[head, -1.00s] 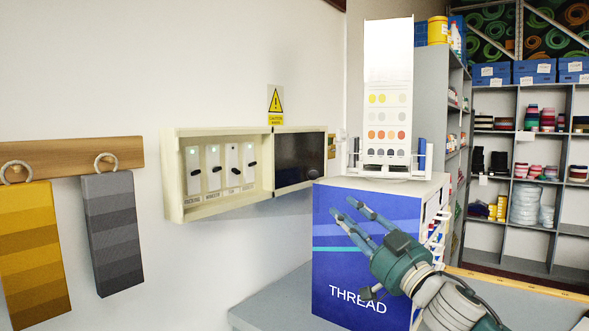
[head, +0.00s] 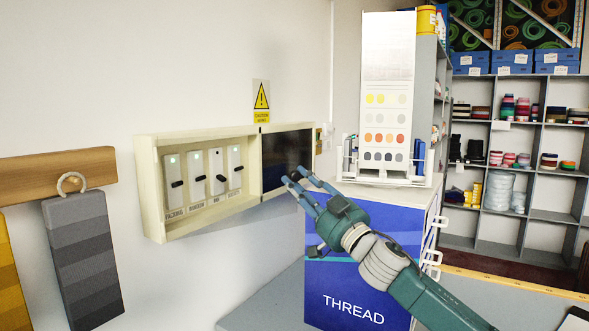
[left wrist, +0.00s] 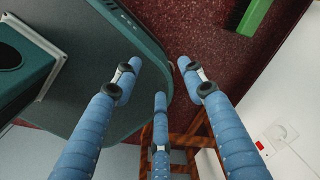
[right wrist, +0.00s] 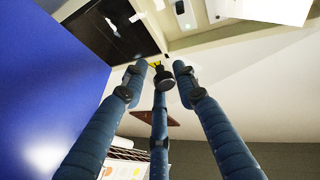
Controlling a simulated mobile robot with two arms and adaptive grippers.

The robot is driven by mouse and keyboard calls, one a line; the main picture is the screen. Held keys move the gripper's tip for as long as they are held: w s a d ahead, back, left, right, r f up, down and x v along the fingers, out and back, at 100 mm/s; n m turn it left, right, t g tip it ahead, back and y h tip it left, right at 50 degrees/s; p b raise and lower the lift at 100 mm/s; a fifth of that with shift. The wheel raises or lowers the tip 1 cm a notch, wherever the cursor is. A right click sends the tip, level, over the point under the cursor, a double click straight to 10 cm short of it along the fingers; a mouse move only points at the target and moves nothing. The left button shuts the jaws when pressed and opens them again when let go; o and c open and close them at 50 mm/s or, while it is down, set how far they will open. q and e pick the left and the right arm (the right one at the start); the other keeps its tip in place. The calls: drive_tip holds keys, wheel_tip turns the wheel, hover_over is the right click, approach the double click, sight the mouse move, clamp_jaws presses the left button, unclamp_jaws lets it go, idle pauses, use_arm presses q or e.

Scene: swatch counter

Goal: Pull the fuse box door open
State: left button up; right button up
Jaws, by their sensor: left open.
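The fuse box (head: 152,222) is a cream wall box in the head view. Its left part stands uncovered and shows several white switches with black levers. A dark door panel (head: 281,152) in a cream frame sits at its right side; the panel also shows in the right wrist view (right wrist: 112,32). My left gripper (left wrist: 159,75) is open and empty, away from the box, and shows only in the left wrist view.
A blue thread cabinet (head: 350,285) on the grey counter (head: 262,310) stands below and right of the fuse box, behind my right arm. A colour card stand (head: 388,100) is on top. Grey swatches (head: 84,255) hang at left. Shelves fill the right background.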

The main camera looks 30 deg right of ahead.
drive_tip(key=shift+x, duration=0.9)
use_arm(q)
drive_tip(key=shift+w+d+r, duration=0.1)
drive_tip(key=shift+w+r, duration=0.4)
drive_tip(key=shift+w, duration=0.25)
use_arm(e)
clamp_jaws()
